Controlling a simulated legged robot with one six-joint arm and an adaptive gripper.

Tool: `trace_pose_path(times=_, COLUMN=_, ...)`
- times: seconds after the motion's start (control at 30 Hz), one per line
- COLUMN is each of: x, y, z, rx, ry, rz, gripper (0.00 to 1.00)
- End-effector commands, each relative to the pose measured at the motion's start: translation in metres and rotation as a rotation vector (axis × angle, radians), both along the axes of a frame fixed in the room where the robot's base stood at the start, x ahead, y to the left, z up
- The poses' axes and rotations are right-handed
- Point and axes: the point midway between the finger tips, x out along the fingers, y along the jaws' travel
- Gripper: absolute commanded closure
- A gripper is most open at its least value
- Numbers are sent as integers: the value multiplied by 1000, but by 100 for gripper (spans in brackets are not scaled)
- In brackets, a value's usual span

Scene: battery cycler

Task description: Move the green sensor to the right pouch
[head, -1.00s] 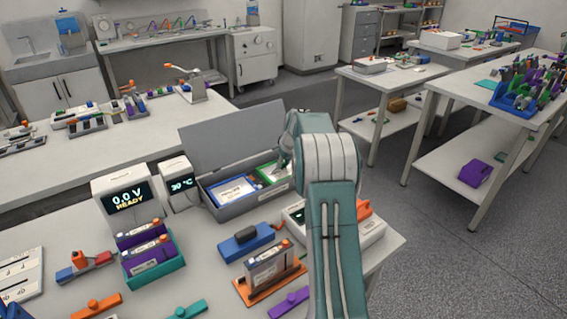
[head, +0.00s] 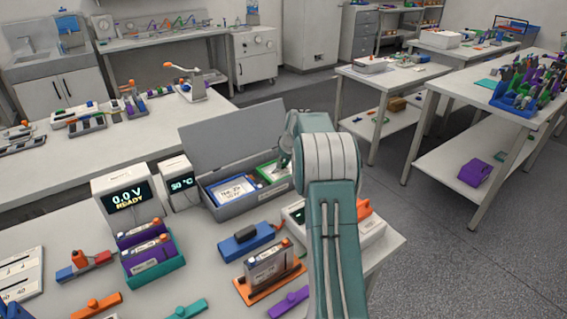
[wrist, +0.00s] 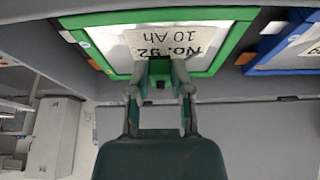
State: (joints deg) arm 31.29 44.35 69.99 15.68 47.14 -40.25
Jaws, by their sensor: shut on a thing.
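The green-framed pouch (head: 271,172), the right one of two, lies in an open grey case (head: 242,203). In the wrist view the green pouch (wrist: 115,47) carries a label reading No. 92, 10 Ah. In the head view my arm hides the fingertips. The left pouch (head: 232,190) has a blue frame, also at the wrist view's right edge (wrist: 268,50).
The case's raised lid (head: 230,135) stands behind the pouches. A temperature display (head: 180,183) and a voltage display (head: 125,203) reading 0.0 V READY stand to the left. A teal holder (head: 160,272), a blue block (head: 247,240) and an orange-based stand (head: 268,287) crowd the front.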

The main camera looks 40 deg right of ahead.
Motion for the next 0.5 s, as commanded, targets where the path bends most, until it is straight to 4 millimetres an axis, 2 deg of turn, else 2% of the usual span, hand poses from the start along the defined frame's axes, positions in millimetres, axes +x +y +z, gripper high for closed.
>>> trace_pose_path(times=0.5, x=0, y=0, z=-6, rx=0, ry=0, rz=0, gripper=100)
